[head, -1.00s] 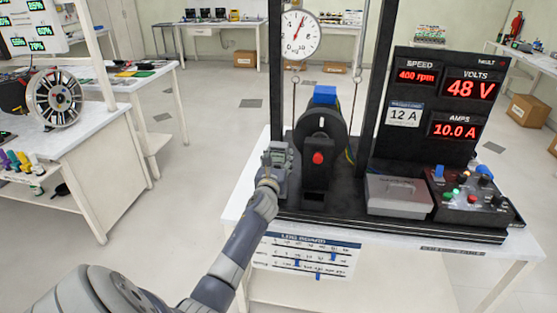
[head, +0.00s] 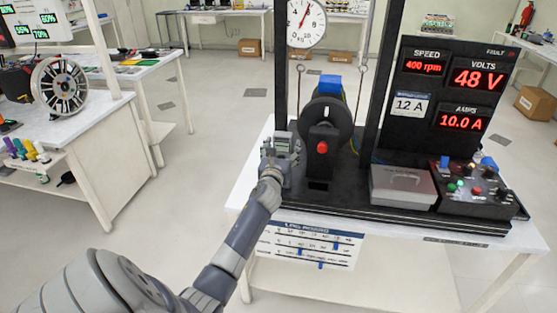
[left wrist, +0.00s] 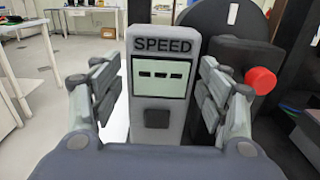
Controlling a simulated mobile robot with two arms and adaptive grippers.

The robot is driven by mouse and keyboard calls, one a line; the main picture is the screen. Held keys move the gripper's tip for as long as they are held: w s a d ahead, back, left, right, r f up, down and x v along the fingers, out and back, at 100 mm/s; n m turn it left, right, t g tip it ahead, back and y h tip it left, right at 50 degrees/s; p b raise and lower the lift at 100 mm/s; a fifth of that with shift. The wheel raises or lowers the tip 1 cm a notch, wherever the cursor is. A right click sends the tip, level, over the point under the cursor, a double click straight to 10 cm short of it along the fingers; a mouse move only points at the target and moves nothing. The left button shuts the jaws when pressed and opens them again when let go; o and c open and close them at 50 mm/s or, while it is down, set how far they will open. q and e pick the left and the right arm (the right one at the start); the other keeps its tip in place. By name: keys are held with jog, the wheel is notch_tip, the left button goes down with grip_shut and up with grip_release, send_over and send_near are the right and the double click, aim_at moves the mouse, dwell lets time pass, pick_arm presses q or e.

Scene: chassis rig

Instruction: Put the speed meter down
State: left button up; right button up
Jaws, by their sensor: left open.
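The speed meter (left wrist: 160,115) is a grey upright box labelled SPEED, with a pale display showing dashes and a dark square button below. It stands at the left end of the black rig base, beside the motor with the red button, in the head view (head: 281,139). My left gripper (left wrist: 157,68) is open, with one finger on each side of the meter and a visible gap at both sides. In the head view the gripper (head: 280,152) partly hides the meter, and its lower end is hidden. My right gripper is not in view.
The motor (head: 325,121) and its red button (head: 322,147) are close to the right of the gripper. A grey lidded box (head: 403,186) and a control panel (head: 475,188) sit further right. A log board (head: 310,245) hangs on the table front.

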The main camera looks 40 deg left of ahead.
pick_arm(q)
jog(key=v, duration=1.1)
jog(key=s+d+f+n+g+h, duration=0.1)
jog(key=d+f+n+h, duration=0.1)
jog(key=f, duration=0.7)
jog(key=s+d+f+n+g+h, duration=0.1)
jog(key=d+f+n+g, duration=0.15)
jog(key=f, duration=0.65)
jog(key=s+d+f+n+g+h, duration=0.1)
jog(key=s+d+f+n, duration=0.25)
jog(key=f, duration=0.35)
jog(key=s+d+f+n+g+h, duration=0.15)
jog(key=s+f, duration=0.25)
jog(key=f, duration=0.4)
jog(key=s+d+f+n+g+h, duration=0.1)
jog(key=s+d+f+n, duration=0.2)
jog(key=f, duration=0.4)
jog(key=s+d+f+n+g+h, duration=0.1)
jog(key=s+d+f+n, duration=0.3)
jog(key=s, duration=0.7)
jog(key=s+d+f+n+g+h, duration=0.1)
jog(key=s+d+f+n+g, duration=0.2)
jog(key=s+f, duration=0.5)
jog(key=s+d+f+n+g+h, duration=0.1)
jog(key=s+d+f+n+g, duration=0.2)
jog(key=s, duration=1.3)
notch_tip(320, 180, down, 4)
jog(key=d+n, duration=0.3)
jog(key=n, duration=0.1)
jog(key=shift+n, duration=0.35)
